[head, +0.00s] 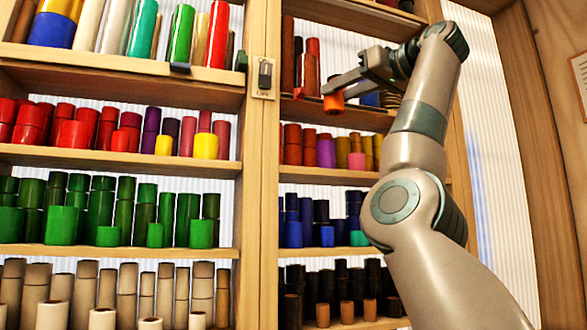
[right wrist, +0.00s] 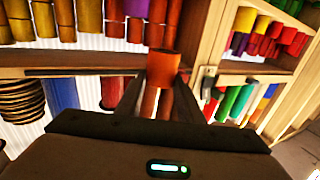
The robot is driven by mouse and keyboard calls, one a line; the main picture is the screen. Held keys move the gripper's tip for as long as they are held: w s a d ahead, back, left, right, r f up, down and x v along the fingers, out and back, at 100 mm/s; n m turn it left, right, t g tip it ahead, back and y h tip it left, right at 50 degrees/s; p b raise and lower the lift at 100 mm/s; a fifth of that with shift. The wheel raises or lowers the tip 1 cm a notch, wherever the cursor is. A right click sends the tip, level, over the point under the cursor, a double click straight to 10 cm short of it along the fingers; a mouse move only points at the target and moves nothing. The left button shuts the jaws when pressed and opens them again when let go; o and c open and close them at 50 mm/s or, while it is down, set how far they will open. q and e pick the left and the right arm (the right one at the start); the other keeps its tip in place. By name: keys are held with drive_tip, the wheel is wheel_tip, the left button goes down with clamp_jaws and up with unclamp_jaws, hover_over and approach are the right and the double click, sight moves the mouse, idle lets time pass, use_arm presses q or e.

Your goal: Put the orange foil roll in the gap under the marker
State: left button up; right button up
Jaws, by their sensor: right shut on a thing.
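The orange foil roll (head: 333,103) is a short upright cylinder, held in my right gripper (head: 334,90) in front of the upper right shelf. The right wrist view also shows the orange roll (right wrist: 163,68) between the two dark fingers. My right gripper is shut on it. My left gripper is not in view.
Wooden shelves (head: 120,154) hold rows of red, green, beige, blue and black rolls. A post (head: 263,170) with a switch plate (head: 264,77) divides the two bays. Taller brown-red rolls (head: 311,60) stand behind my gripper. Blue and striped rolls are near my right fingers.

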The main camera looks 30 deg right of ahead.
drive_tip(key=w+a+f+p, duration=0.1)
drive_tip(key=w+f, duration=0.1)
drive_tip(key=w, duration=0.2)
drive_tip(key=w+a+f+p, duration=0.1)
drive_tip(key=w+f, duration=0.1)
drive_tip(key=w, duration=0.1)
drive_tip(key=w+a+f+p, duration=0.1)
drive_tip(key=w+a+f, duration=0.1)
drive_tip(key=w+f, duration=0.1)
drive_tip(key=shift+w+a, duration=0.1)
drive_tip(key=shift+w, duration=0.75)
drive_tip(key=shift+f, duration=0.35)
drive_tip(key=shift+s, duration=0.15)
drive_tip(key=shift+f+p, duration=0.7)
drive_tip(key=shift+f, duration=1.05)
drive_tip(key=shift+f, duration=0.1)
drive_tip(key=o, duration=0.8)
